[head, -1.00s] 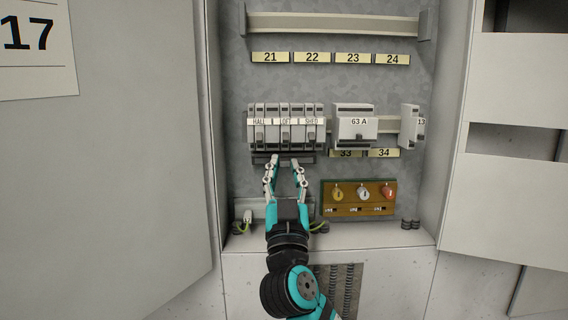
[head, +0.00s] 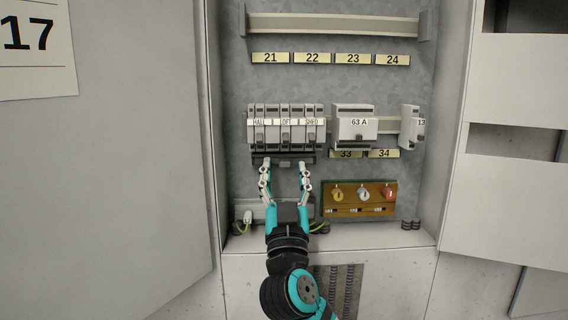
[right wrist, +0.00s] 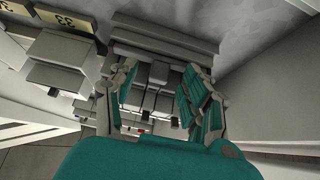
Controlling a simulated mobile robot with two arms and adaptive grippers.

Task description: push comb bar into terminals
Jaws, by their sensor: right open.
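The comb bar (head: 284,159) is a dark strip lying level along the underside of a row of grey breakers (head: 286,128) labelled HALL, LOFT and SHED. I cannot tell how deep it sits in the terminals, which are hidden from this angle. My right gripper (head: 285,170) is open and empty, with its fingertips just below or at the bar, one towards each end. In the right wrist view, its fingers (right wrist: 160,95) stand apart with the breakers between and beyond them. My left gripper is not in view.
A 63 A device (head: 354,126) and a narrow module (head: 410,126) sit to the right on the same rail. Below them is a brown board (head: 358,198) with three coloured knobs. An empty rail (head: 332,24) runs above. Open doors flank the cabinet.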

